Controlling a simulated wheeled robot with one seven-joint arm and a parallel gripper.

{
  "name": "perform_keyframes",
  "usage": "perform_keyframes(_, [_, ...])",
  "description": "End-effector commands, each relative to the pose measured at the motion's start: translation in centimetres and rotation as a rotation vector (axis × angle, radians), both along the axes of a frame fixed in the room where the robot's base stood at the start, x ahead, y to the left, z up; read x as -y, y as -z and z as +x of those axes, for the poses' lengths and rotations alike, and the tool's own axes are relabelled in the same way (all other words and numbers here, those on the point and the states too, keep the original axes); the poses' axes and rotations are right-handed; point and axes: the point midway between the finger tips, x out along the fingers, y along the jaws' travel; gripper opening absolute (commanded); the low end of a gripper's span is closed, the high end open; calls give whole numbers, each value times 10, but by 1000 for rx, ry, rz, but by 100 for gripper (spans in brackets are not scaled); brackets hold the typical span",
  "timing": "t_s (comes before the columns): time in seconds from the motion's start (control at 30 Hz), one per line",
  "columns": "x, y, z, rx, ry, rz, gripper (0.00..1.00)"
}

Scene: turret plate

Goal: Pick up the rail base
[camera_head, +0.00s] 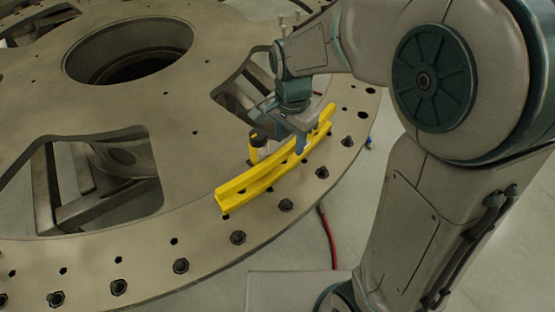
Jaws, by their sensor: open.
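The rail base is a long yellow curved bar (240,189) lying on the grey turret plate (195,200) near its outer edge. It runs from the lower left to the upper right of its spot. My gripper (300,153) is above the bar's middle and right part, pointing down, with a bluish finger reaching to the bar. The jaws are open. Whether both fingers straddle the bar or touch it is hidden by the gripper and the bar.
A small yellow and black cylinder (258,146) stands on the plate just left of the bar. Bolts and holes line the plate's rim, with large openings further in. A red cable (328,240) lies on the floor beyond the rim.

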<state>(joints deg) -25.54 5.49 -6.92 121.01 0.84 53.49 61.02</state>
Motion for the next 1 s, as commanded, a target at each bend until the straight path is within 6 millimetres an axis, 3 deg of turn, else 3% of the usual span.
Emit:
perform_keyframes(0.23, [0, 36, -4, -3, -1, -2, 45])
perform_keyframes(0.53, [0, 43, -4, -1, -1, -1, 45])
perform_keyframes(0.57, [0, 43, -4, -1, -1, -1, 42])
perform_keyframes(0.7, [0, 42, -4, -1, -1, -1, 3])
perform_keyframes(1.0, [0, 42, -3, 0, -1, 0, 0])
